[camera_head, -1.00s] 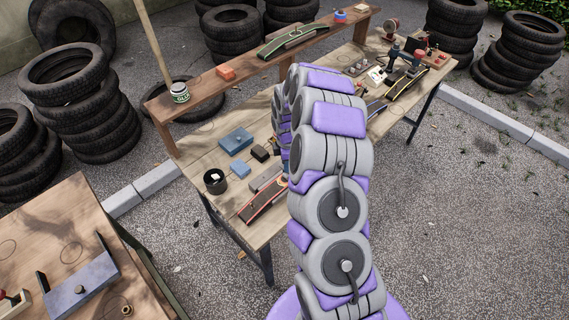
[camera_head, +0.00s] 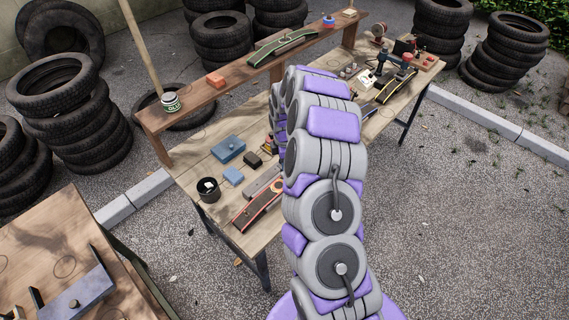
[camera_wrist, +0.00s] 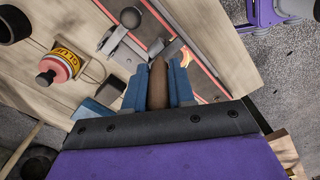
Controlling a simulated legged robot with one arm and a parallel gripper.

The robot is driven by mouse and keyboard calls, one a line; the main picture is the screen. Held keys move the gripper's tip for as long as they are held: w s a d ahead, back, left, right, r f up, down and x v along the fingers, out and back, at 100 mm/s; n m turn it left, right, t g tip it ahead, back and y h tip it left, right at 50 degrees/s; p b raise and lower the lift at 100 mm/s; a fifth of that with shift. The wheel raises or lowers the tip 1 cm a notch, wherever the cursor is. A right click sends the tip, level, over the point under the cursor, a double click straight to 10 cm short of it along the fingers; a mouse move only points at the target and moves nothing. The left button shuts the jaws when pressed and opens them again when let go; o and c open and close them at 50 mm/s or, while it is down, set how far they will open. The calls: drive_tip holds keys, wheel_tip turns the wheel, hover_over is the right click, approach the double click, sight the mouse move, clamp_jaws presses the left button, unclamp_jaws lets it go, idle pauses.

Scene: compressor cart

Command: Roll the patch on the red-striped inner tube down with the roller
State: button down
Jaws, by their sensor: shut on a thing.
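My gripper (camera_wrist: 158,86) shows in the wrist view with its blue fingers shut on the brown handle of the roller (camera_wrist: 157,78). The roller's wheel cannot be made out. The red-striped inner tube (camera_head: 258,205) lies on the bench left of my arm in the head view. In the wrist view it (camera_wrist: 143,22) runs beyond the fingertips, dark with red edges. An orange patch (camera_wrist: 186,57) shows on it just right of the fingertips, partly hidden; I cannot tell whether the roller touches it. In the head view my arm hides the gripper and roller.
A raised shelf (camera_head: 205,98) runs behind.

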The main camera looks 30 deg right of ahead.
drive_tip(key=shift+r+p, duration=0.65)
drive_tip(key=shift+r, duration=1.95)
